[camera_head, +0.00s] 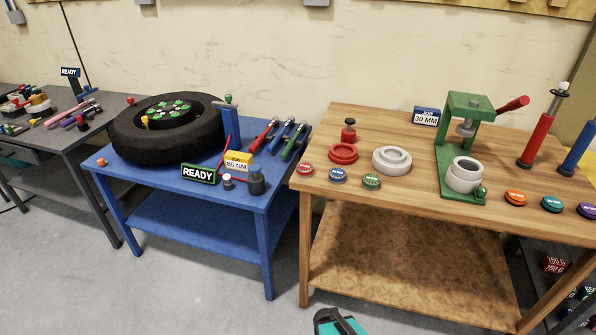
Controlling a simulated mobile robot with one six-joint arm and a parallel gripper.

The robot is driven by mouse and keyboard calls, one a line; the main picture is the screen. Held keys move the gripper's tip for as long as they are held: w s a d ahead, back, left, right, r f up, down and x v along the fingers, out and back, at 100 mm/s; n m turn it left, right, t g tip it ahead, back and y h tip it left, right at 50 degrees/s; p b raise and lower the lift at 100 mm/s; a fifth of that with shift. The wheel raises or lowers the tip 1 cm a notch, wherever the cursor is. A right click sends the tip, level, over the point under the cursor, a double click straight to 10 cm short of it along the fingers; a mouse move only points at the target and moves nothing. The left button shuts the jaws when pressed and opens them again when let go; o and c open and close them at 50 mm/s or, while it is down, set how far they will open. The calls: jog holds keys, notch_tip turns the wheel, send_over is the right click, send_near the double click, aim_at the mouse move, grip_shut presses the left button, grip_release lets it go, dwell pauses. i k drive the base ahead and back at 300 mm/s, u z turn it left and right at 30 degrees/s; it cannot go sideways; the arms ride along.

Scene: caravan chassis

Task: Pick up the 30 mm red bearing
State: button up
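On the wooden table, a small red disc with a pale printed top (304,169) lies near the left front corner; its print is too small to read. A larger red ring (343,153) lies behind it, with a red knobbed tool (348,130) standing just behind the ring. I cannot tell for certain which red piece is the 30 mm bearing. A blue sign (426,117) at the back reads 30 MM. My gripper's fingers are not in view. A teal and black part (340,322) shows at the bottom edge; I cannot tell if it is mine.
A blue disc (338,175), green disc (371,182) and pale ring (391,160) lie beside the red pieces. A green press (449,150) stands right of them. A blue table (160,182) with a tire stands left. Open floor (190,290) lies in front.

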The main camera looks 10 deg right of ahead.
aim_at(304, 169)
jog(key=z, duration=0.1)
jog(key=i, duration=0.95)
jog(key=z, duration=0.15)
jog(key=k, duration=0.6)
jog(key=u, duration=1.65)
